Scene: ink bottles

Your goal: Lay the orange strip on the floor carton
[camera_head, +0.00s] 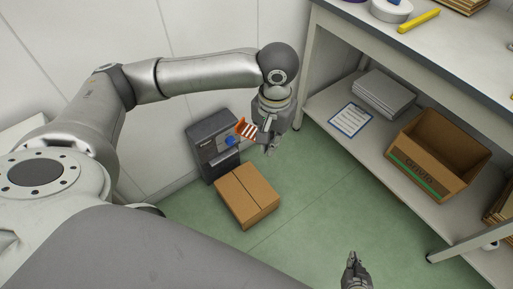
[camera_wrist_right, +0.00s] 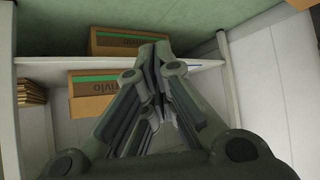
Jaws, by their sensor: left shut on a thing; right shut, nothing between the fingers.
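The orange strip (camera_head: 248,131), with white stripes across it, is held by my left gripper (camera_head: 270,143), which is shut on it. The strip juts out to the left of the fingers, in front of a grey box-like unit. The floor carton (camera_head: 246,195) is a closed brown box on the green floor, just below the strip and gripper in the head view; its top looks bare. My right gripper (camera_head: 354,260) is shut and empty over the floor at the bottom of the head view. It also shows in its wrist view (camera_wrist_right: 157,55).
A shelf unit at right bears an open box (camera_head: 440,150), grey sheets (camera_head: 384,93) and a blue-edged paper (camera_head: 350,120). A yellow marker (camera_head: 418,21) lies above. Floor right of the carton is clear.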

